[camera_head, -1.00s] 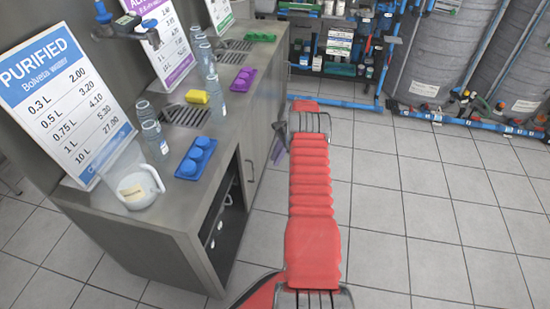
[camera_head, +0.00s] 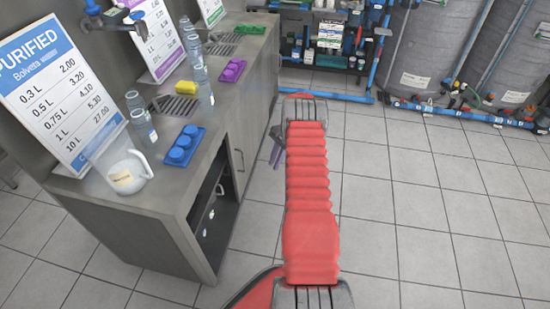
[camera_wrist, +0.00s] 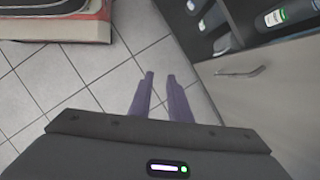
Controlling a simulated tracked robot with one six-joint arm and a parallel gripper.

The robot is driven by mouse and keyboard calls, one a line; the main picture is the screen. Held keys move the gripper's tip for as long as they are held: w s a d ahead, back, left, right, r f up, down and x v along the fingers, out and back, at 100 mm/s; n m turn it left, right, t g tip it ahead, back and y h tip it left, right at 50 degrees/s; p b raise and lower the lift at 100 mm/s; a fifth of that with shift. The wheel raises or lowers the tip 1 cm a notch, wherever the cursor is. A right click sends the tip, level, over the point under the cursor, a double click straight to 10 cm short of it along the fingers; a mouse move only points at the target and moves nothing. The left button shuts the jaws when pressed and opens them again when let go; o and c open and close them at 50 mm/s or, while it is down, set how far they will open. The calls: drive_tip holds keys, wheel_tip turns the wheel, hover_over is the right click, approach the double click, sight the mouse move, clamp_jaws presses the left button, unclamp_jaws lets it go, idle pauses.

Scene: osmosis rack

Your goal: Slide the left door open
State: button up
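The grey cabinet front (camera_head: 262,110) runs along the left side of the head view. Its near part shows a dark open compartment (camera_head: 217,228). A grey door (camera_wrist: 265,90) with a bar handle (camera_wrist: 240,72) is at the right of the wrist view; a handle also shows in the head view (camera_head: 240,160). Which door counts as the left one is unclear. My gripper (camera_wrist: 160,75) has two purple fingers with a gap between them, empty, pointing over the floor left of the handle and apart from it. It shows in the head view (camera_head: 277,150), partly hidden by my arm.
Bottles (camera_wrist: 275,17) stand inside the open compartment. The counter carries a jug (camera_head: 125,172), a blue tray (camera_head: 183,147), bottles and price signs (camera_head: 62,88). Blue pipes and tanks (camera_head: 420,60) are at the back. The tiled floor (camera_head: 400,200) to the right is clear.

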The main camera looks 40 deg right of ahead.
drive_tip(key=s+a+r+n+g+h, duration=0.1)
drive_tip(key=s+a+r+n, duration=0.3)
drive_tip(key=a+r, duration=0.75)
drive_tip(key=s+a+r+n+h, duration=0.2)
drive_tip(key=a+r+n, duration=0.55)
drive_tip(key=r, duration=0.75)
drive_tip(key=s+a+r+n+t, duration=0.3)
drive_tip(key=s+a+r, duration=0.6)
drive_tip(key=a, duration=0.3)
drive_tip(key=s+a+r+n+t+h, duration=0.1)
drive_tip(key=s+a+r+n, duration=0.3)
drive_tip(key=s+a+r, duration=0.5)
drive_tip(key=a+r+t, duration=0.1)
drive_tip(key=a, duration=0.2)
drive_tip(key=shift+t, duration=0.4)
drive_tip(key=shift+s+a+r+n, duration=0.1)
drive_tip(key=shift+a+n, duration=0.1)
drive_tip(key=shift+n, duration=0.05)
